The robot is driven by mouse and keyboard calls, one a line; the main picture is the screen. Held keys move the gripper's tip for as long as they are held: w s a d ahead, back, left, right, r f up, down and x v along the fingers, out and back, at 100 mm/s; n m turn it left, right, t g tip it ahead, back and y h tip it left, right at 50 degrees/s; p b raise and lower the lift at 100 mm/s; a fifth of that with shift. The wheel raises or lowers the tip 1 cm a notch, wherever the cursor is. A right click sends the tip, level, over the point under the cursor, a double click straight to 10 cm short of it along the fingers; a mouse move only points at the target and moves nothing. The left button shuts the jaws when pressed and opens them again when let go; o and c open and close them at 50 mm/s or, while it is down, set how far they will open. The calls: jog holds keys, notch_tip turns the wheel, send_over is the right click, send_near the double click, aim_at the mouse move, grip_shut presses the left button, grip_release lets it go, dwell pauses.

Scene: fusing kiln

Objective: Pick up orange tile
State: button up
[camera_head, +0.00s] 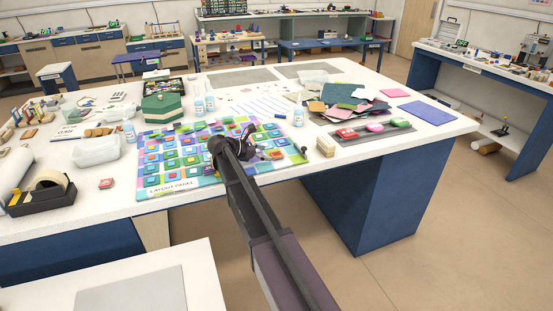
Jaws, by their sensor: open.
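My gripper (251,137) is a small dark shape at the end of my arm. It is over the right part of the layout panel (152,195), a sheet carrying many small coloured tiles. It is open, and I see nothing held in it. Small reddish-orange tiles sit among blue, green and purple ones on the panel. I cannot tell which of them is the orange tile. A separate red-orange piece (106,183) lies on the white table left of the panel. My arm and gripper hide part of the panel's right side.
A grey tray (385,133) with red, pink and green pieces lies right of the panel, near a pile of coloured sheets (352,95). A wooden block (325,146), clear bin (95,150), tape dispenser (40,193) and green box (162,107) stand around.

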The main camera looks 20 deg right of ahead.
aim_at(277, 155)
jog(key=shift+b+x, duration=0.35)
jog(key=shift+x, duration=1.05)
jog(key=shift+a, duration=0.1)
jog(key=c, duration=1.2)
